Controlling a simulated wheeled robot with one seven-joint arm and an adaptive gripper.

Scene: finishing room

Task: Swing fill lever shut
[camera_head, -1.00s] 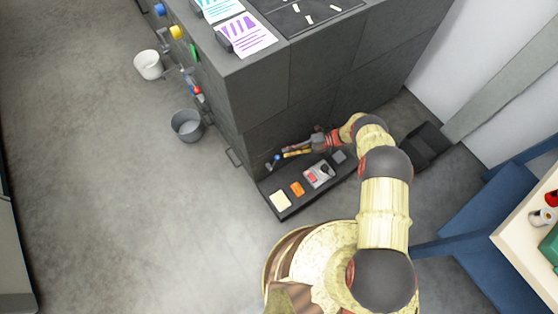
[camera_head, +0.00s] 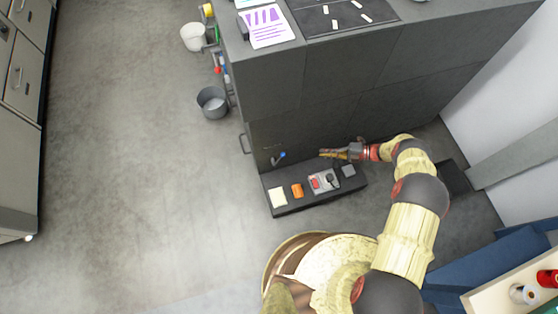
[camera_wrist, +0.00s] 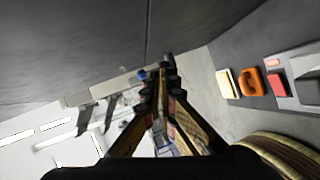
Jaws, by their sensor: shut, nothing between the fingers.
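A small lever with a blue end (camera_head: 278,158), probably the fill lever, sits low on the front of the dark grey block, above the left part of a low shelf. My gripper (camera_head: 323,153) is shut and empty, to the right of the lever with a clear gap, its fingers pointing left along the block's face. In the wrist view the shut fingers (camera_wrist: 167,72) reach forward, and a blue spot (camera_wrist: 142,75), likely the lever's end, shows just left of the tips. The lever's exact angle is too small to tell.
The low dark shelf (camera_head: 290,207) carries a pale pad (camera_head: 277,197), an orange item (camera_head: 297,190) and a red-and-grey switch box (camera_head: 322,181). A grey bucket (camera_head: 211,102) and a white bucket (camera_head: 194,37) stand left of the block (camera_head: 340,85). The floor at left is clear.

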